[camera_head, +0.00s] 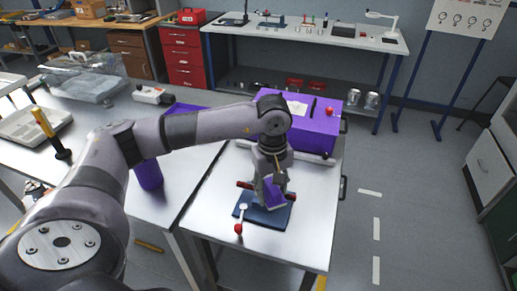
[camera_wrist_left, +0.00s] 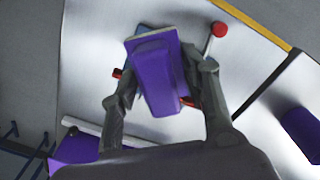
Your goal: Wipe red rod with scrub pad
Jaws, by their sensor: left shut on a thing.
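The scrub pad (camera_head: 274,198) is a purple block with a pale edge, held at the blue base plate on the front table. My left gripper (camera_head: 271,186) points down over the plate and is shut on the pad. In the left wrist view the pad (camera_wrist_left: 158,80) sits between the two fingers. The red rod (camera_head: 245,185) lies across behind the pad, with a red end showing on either side; its middle is hidden. The left wrist view also shows an end of the rod (camera_wrist_left: 187,101). I cannot tell whether pad and rod touch. My right gripper is not in view.
A blue base plate (camera_head: 262,222) with a red-knobbed lever (camera_head: 239,228) lies beneath the gripper. A purple box (camera_head: 318,134) stands behind on the table. A purple cylinder (camera_head: 149,174) stands at left. The table's front right is clear.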

